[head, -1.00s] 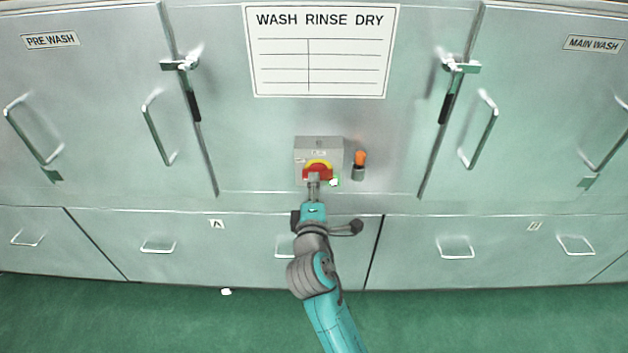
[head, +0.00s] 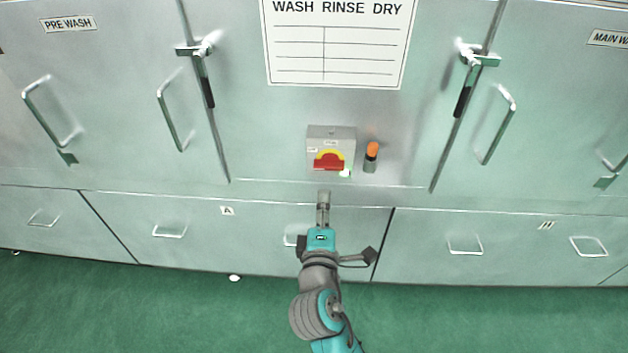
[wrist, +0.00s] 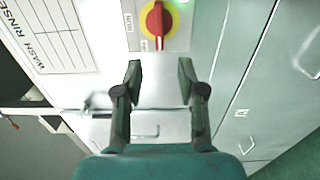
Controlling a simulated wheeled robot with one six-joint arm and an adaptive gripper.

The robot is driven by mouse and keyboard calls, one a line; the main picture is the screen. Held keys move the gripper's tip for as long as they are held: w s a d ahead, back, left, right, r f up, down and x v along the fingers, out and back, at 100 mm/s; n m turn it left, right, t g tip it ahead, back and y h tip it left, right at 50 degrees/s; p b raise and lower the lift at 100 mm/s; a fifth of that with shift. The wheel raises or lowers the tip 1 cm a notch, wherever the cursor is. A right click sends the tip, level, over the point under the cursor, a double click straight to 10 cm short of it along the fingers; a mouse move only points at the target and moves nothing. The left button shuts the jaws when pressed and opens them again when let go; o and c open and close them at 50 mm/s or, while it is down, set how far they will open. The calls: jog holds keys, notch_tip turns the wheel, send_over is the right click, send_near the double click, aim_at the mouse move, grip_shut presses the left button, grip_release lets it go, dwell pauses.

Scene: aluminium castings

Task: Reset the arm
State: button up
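My gripper (head: 323,197) is in front of the washer's lower panel in the head view, just below the grey switch box (head: 345,133). My arm reaches up to it from the bottom of the picture. In the wrist view the gripper (wrist: 158,75) has its two fingers apart with nothing between them. The red rotary switch on its yellow plate (wrist: 158,22) lies beyond the fingertips, clear of them. In the head view the red switch handle (head: 328,165) lies level.
An orange-topped lamp (head: 371,150) stands right of the switch box. Latch levers (head: 204,75) and bar handles stick out from the doors on both sides. A green light (wrist: 183,2) shows beside the switch. Green floor (head: 120,310) is free in front.

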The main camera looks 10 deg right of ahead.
jog(key=shift+f, duration=0.1)
jog(key=s+d+f+m+g+y, duration=0.1)
jog(key=s+f+m+y, duration=0.15)
jog(key=s+f, duration=0.55)
jog(key=s+d+f+m+g+y, duration=0.1)
jog(key=s+d+f+y, duration=0.15)
jog(key=s+f, duration=0.55)
jog(key=s+r+m, duration=0.2)
jog(key=s+m, duration=0.1)
jog(key=s, duration=0.5)
jog(key=s+d+r+m, duration=0.1)
jog(key=s+m, duration=0.3)
jog(key=s, duration=0.5)
jog(key=s+r+m, duration=0.3)
jog(key=s+m, duration=0.1)
jog(key=s, duration=0.4)
jog(key=shift+s+d+r+y, duration=0.2)
jog(key=shift+s+y, duration=0.1)
jog(key=shift+s, duration=0.1)
jog(key=shift+f, duration=0.1)
jog(key=shift+c, duration=0.2)
